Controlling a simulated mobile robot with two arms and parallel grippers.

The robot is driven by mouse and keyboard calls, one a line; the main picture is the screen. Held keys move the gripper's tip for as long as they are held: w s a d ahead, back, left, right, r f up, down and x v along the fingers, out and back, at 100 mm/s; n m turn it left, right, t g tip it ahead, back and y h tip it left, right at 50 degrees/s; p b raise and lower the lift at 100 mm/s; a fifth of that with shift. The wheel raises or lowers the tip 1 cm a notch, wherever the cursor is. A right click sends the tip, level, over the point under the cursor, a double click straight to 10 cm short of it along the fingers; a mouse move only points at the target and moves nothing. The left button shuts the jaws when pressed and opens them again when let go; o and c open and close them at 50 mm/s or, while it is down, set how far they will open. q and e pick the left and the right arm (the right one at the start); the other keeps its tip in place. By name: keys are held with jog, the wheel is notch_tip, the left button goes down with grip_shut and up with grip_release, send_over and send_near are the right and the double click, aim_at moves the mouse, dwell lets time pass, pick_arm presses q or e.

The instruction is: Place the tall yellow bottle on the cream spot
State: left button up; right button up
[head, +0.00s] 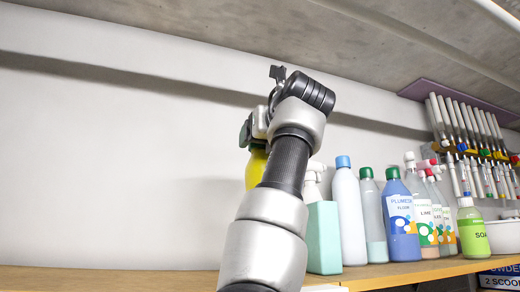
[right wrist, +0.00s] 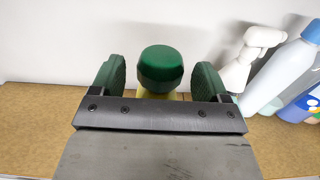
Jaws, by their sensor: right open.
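The tall yellow bottle (head: 256,168) stands on the wooden shelf in the head view, mostly hidden behind my right arm. In the right wrist view its dark green cap (right wrist: 161,68) shows between the two fingers, with a little yellow below it. My right gripper (right wrist: 158,78) is open, with a green finger on each side of the cap and a visible gap to each. In the head view the right gripper (head: 249,130) is largely covered by my wrist. The left gripper is not in view. I see no cream spot in either view.
Right of the yellow bottle stand a teal bottle (head: 323,237), a pale blue bottle (head: 349,212), a blue floor cleaner (head: 401,220) and a green soap bottle (head: 472,232). The shelf (head: 110,279) is bare at left. A pale wall stands close behind.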

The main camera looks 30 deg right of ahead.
jog(key=b+v, duration=0.4)
jog(key=v, duration=0.6)
jog(key=shift+s+r, duration=0.1)
